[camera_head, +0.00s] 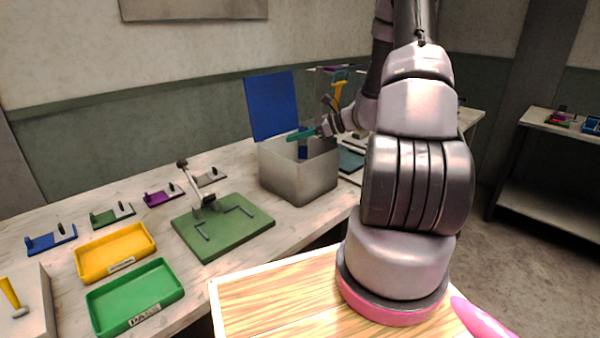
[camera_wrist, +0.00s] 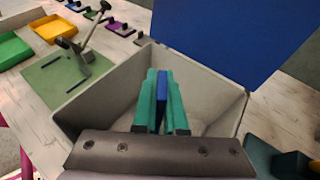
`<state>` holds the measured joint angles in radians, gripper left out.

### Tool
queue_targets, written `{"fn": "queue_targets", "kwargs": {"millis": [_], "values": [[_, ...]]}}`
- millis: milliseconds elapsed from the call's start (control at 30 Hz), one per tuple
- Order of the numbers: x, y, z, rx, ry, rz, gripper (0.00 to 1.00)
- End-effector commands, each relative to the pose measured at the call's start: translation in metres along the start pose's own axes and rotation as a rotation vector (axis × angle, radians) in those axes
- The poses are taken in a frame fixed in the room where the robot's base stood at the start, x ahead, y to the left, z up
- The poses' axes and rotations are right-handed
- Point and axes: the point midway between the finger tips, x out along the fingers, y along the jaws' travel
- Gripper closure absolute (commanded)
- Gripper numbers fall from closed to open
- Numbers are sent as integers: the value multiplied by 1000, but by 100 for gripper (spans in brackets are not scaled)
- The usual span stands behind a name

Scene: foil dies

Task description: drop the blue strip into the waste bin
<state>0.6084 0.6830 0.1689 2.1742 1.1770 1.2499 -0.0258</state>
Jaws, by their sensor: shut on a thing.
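The blue strip (camera_wrist: 161,88) is held upright between the green fingers of my gripper (camera_wrist: 161,102) in the wrist view. My gripper is shut on it. The grey waste bin (camera_head: 298,178) stands on the bench with its blue lid (camera_head: 271,105) open at the back. In the head view my gripper (camera_head: 302,134) is over the bin opening, and a blue piece shows just below the fingers. In the wrist view the bin (camera_wrist: 105,90) surrounds the fingers and strip on the sides. I cannot tell how far the strip reaches below the rim.
A green board with a lever press (camera_head: 222,228) lies left of the bin. A yellow tray (camera_head: 116,252) and a green tray (camera_head: 135,296) are further left. Small coloured fixtures (camera_head: 162,195) line the back of the bench. A dark teal item (camera_head: 350,160) is right of the bin.

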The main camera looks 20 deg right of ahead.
Motion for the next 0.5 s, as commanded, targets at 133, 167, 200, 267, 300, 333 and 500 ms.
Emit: {"fn": "queue_targets", "kwargs": {"millis": [133, 167, 200, 267, 300, 333, 500], "values": [[0, 0, 0, 0, 0, 0, 100], [0, 0, 0, 0, 0, 0, 80], [0, 0, 0, 0, 0, 0, 64], [0, 0, 0, 0, 0, 0, 56], [0, 0, 0, 0, 0, 0, 56], [0, 0, 0, 0, 0, 0, 56], [0, 0, 0, 0, 0, 0, 56]]}}
